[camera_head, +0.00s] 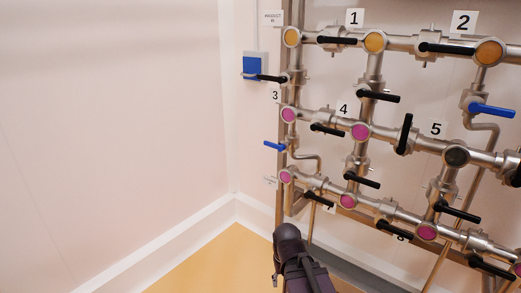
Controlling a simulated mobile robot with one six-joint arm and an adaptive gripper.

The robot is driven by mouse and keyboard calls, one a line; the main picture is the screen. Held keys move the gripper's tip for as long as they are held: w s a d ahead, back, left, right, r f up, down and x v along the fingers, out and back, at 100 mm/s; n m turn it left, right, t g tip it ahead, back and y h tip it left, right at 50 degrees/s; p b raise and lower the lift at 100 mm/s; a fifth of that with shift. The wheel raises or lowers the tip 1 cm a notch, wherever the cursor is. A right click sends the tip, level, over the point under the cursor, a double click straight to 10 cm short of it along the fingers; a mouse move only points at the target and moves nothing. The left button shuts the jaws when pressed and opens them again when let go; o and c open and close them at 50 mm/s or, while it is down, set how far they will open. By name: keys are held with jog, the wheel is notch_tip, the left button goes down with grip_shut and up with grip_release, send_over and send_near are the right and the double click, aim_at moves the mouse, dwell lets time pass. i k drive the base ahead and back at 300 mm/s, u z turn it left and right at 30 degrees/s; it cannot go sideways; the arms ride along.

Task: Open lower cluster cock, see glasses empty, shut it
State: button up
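A steel pipe rack with lever cocks and round sight glasses fills the right half. The bottom row's glasses are magenta: one at its left end (285,177), one in the middle (347,201), one further right (426,232). Its black levers include a left one (319,199) and a right one (491,266). Middle-row glasses are magenta (360,131), except a dark one (457,156). Top-row glasses are orange (374,41). I cannot tell which cock is the lower cluster cock. A dark part of my arm stands at bottom centre; my gripper's fingers do not show.
Two blue levers stick out, at left (275,146) and right (492,110). Number labels mark the rows; lower ones are partly hidden. Yellow floor (210,262) is clear at left.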

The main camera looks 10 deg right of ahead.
aim_at(280, 148)
jog(key=u, duration=0.4)
jog(key=k, duration=1.2)
jog(key=u, duration=0.4)
jog(key=i, duration=1.05)
jog(key=z, duration=0.45)
jog(key=i, duration=1.1)
jog(key=z, duration=0.25)
